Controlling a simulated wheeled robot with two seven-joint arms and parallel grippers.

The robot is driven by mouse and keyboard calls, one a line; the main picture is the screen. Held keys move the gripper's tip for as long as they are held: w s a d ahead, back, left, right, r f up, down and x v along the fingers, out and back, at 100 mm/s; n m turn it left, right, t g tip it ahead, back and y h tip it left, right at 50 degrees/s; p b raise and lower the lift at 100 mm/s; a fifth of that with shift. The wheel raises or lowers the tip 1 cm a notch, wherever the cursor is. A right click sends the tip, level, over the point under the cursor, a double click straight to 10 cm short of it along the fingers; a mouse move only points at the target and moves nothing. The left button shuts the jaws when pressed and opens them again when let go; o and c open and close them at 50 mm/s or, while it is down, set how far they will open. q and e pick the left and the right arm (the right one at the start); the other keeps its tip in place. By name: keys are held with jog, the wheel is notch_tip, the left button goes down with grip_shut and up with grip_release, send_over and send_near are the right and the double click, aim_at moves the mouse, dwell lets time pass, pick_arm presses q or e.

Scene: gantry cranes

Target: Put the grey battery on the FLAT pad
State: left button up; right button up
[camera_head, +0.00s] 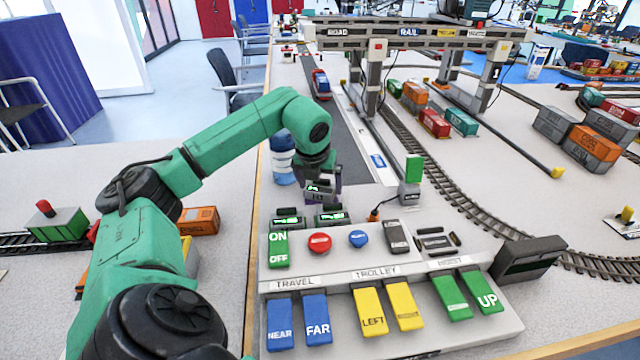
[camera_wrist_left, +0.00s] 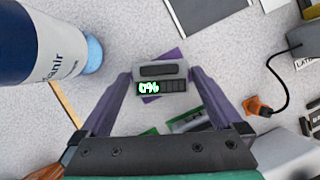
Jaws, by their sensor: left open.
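A small grey block with a green 0% readout, which looks like the grey battery (camera_wrist_left: 160,71), lies between the fingers of my left gripper (camera_wrist_left: 160,80) in the left wrist view. Small gaps show on both sides of it. A tilted purple patch (camera_wrist_left: 174,55) shows from beneath it; its exact shape is hidden. In the head view my left gripper (camera_head: 322,190) is open, pointing down just behind the control console, and partly hides the battery. I cannot read the word FLAT on any pad. My right gripper is not in view.
The control console (camera_head: 385,275) with colored keys stands in front. Two units with green readouts (camera_head: 332,217) sit near its back edge. A blue-and-white bottle (camera_head: 282,160) stands close left of the gripper. A grey box (camera_head: 409,194) with a cable and orange plug (camera_head: 373,215) is to the right.

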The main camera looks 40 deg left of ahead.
pick_arm(q)
jog(key=p+v, duration=0.1)
jog(key=v, duration=1.1)
jog(key=shift+p, duration=0.4)
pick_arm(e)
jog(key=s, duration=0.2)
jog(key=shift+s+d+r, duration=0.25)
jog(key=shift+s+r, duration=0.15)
pick_arm(q)
jog(key=shift+f, duration=0.1)
